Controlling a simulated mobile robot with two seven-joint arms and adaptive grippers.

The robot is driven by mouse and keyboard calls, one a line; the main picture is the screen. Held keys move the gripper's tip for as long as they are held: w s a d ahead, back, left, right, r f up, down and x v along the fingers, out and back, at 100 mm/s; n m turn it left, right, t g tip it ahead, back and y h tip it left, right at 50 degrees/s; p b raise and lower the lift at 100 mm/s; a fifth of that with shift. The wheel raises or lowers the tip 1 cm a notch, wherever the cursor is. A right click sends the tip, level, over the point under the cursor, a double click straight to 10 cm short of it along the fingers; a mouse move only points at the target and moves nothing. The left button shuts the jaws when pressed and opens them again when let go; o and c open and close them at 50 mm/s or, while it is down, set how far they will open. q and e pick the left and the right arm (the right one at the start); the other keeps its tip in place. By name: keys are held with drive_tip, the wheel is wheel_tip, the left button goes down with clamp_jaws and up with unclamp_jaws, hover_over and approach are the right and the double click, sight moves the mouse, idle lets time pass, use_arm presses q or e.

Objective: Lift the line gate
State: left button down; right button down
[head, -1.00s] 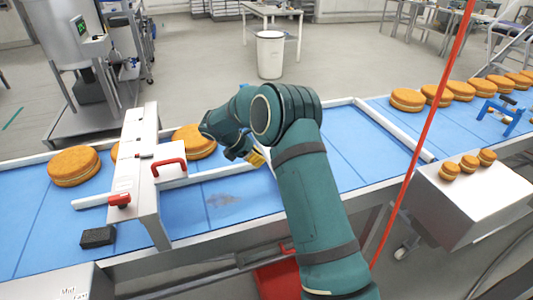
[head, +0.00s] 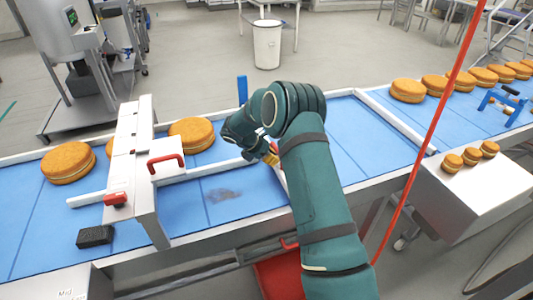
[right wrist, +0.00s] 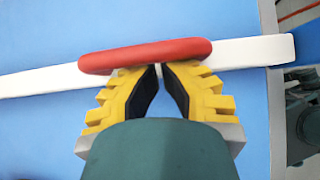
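The line gate seems to be the white bar (right wrist: 40,82) with a red handle (right wrist: 145,54), lying across the blue belt in the right wrist view. In the head view a short piece of white bar (head: 281,178) shows beside my right arm, which hides most of the rest. My right gripper (right wrist: 161,68) has yellow, stepped fingers with black pads. Its tips are almost together at the handle's near edge, partly under it. Nothing shows between the pads. In the head view the right gripper (head: 270,155) is over the belt, partly hidden. My left gripper is not in view.
A white frame (head: 130,150) with another red handle (head: 166,162) spans the belt at left. Filled rounds (head: 68,162) lie on the belt (head: 235,195) on both sides. A black block (head: 95,236) sits at the near edge. A red cord (head: 428,125) hangs at right.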

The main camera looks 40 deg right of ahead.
drive_tip(key=shift+d+f, duration=0.15)
drive_tip(key=shift+f, duration=0.05)
wheel_tip(320, 180, up, 11)
drive_tip(key=p, duration=0.6)
drive_tip(key=shift+d+r, duration=0.1)
